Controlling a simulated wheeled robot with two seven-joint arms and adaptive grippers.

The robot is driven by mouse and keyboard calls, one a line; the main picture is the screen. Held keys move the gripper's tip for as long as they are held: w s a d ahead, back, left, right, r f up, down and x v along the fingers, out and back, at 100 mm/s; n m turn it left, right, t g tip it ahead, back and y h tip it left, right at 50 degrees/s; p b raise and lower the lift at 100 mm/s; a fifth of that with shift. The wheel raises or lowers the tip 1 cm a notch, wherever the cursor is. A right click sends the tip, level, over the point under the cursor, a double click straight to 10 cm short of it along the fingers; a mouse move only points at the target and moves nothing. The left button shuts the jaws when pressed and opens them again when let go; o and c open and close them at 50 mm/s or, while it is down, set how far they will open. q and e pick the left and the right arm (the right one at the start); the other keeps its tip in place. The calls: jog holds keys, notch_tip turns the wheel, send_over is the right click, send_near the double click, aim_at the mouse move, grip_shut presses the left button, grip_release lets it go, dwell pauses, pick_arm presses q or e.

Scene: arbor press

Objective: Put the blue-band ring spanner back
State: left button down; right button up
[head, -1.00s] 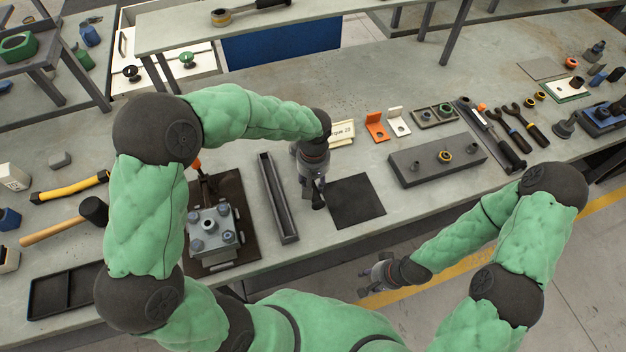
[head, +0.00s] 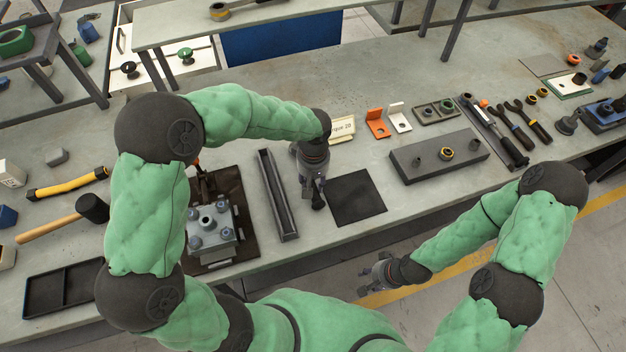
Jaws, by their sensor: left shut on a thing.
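My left gripper (head: 314,195) reaches down over the bench between the long narrow dark tray (head: 272,190) and the black square mat (head: 356,198). It is shut on a small dark thing at its fingertips. The gripper and arm hide most of that thing, and I cannot make out a blue band on it. A ring spanner (head: 240,9) with a yellow band lies on the raised shelf, partly cut off by the top edge. My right gripper (head: 368,275) hangs in front of the bench edge, apart from everything, with its fingers spread and empty.
A press block with bolts (head: 210,230) stands left of the narrow tray. A grey block with pegs (head: 440,158) lies right of the mat. Pliers-like tools (head: 525,118) lie further right. A hammer (head: 60,222) and a divided tray (head: 62,290) are at the left.

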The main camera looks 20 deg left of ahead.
pick_arm(q)
jog(key=shift+f, duration=0.1)
jog(key=c, duration=0.7)
grip_release()
notch_tip(320, 180, up, 12)
